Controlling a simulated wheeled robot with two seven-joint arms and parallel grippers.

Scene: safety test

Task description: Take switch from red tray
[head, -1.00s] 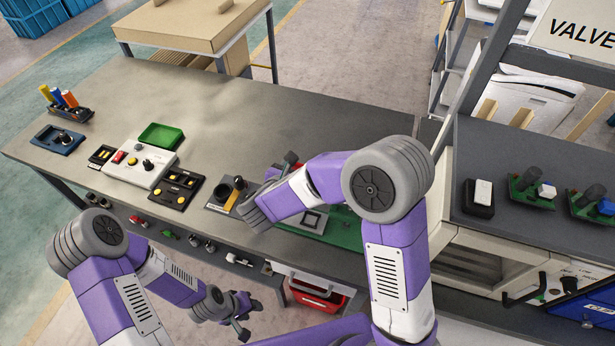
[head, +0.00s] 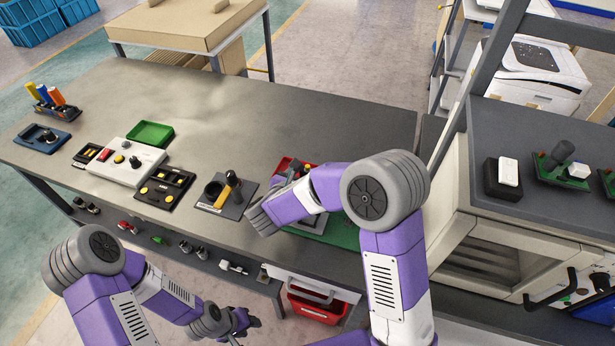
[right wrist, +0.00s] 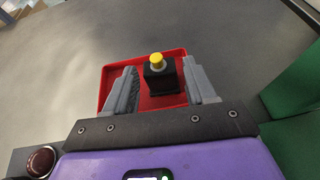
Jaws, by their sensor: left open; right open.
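The red tray (right wrist: 108,78) is in the right wrist view with the switch (right wrist: 160,78), a black block with a round yellow button, standing upright in it. My right gripper (right wrist: 160,90) is open, its two grey fingers on either side of the switch with gaps. My left gripper (head: 243,322) is open and empty, low in front of the bench, away from the tray.
A green board (head: 345,236) lies beside my right arm. A dark plate with a yellow-handled lever (head: 232,187) stands left of it. A white control box (head: 127,162) and a green tray (head: 151,134) are further left. The bench behind is clear.

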